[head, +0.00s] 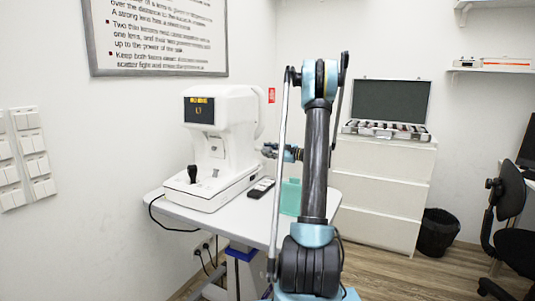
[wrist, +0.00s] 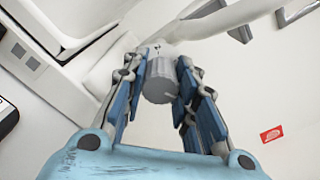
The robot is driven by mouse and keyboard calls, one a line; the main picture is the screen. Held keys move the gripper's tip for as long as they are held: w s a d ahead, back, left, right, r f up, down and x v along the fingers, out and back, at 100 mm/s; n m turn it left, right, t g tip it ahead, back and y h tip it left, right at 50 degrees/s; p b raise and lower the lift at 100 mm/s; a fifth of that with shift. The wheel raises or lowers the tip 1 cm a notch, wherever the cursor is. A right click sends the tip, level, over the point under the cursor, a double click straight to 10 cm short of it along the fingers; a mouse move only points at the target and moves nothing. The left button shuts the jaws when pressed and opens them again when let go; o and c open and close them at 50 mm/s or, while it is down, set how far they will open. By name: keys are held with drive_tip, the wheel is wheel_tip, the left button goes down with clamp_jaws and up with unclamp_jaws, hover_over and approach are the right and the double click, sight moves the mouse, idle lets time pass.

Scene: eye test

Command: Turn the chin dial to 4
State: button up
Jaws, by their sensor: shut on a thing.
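The chin dial (wrist: 160,82) is a grey ribbed knob in the wrist view, on the side of the white eye-test machine (head: 218,135). My gripper (wrist: 163,60) is shut on it, with one blue-padded finger on each side. A faint mark shows on the dial's face, but I cannot read any number. In the head view my gripper (head: 268,150) reaches the machine's right side from the right, and the dial is too small or hidden there. The machine's dark screen shows small yellow characters, too small to read. A black joystick stands on its base.
The machine stands on a white table (head: 190,212) with a black handheld device (head: 261,188) and a green translucent item (head: 290,197). A white drawer cabinet (head: 380,190) bears an open lens case (head: 388,108). A black bin and a chair are at right.

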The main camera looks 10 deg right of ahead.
drive_tip(key=shift+w+d+f, duration=0.1)
drive_tip(key=shift+w+d, duration=0.05)
drive_tip(key=shift+d, duration=0.15)
drive_tip(key=o, duration=1.1)
drive_tip(key=shift+w+f, duration=0.1)
drive_tip(key=shift+f, duration=0.05)
drive_tip(key=shift+a, duration=0.15)
drive_tip(key=v, duration=1.2)
drive_tip(key=shift+s, duration=0.2)
